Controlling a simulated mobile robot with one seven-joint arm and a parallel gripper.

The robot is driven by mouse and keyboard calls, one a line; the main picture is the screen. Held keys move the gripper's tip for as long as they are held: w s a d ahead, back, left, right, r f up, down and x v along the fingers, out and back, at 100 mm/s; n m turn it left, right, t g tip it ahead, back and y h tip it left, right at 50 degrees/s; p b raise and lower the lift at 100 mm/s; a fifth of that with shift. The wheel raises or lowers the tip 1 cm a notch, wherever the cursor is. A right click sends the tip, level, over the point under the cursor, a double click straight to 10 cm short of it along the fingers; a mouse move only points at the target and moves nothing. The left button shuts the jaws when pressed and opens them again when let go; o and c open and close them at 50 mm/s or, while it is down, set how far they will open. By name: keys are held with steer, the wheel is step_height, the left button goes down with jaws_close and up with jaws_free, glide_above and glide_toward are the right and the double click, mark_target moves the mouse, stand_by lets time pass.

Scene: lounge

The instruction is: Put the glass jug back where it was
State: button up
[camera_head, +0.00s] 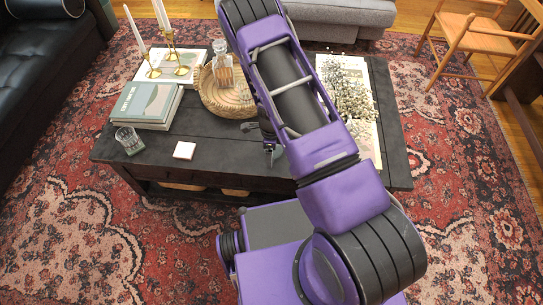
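A clear glass vessel with a stopper-like top and amber contents (223,68) stands upright in a round woven tray (232,103) on the dark coffee table; it looks like the glass jug. A clear glass tumbler (128,139) stands near the table's front left. My purple arm crosses the middle of the view and hides part of the tray and table. Part of my gripper (270,146) shows at the arm's left edge, over the table's front side. Its fingers are small and mostly hidden, so I cannot tell whether it is open or holds anything.
A white coaster (184,150) lies bare near the table's front edge (215,168). Stacked books (147,104) and brass candlesticks (172,50) stand at left. Dried flowers (350,95) lie at right. A black sofa and wooden chair flank the patterned rug.

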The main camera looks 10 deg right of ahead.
step_height(320, 180, up, 9)
steer(key=shift+r+p, duration=0.15)
steer(key=shift+p, duration=0.6)
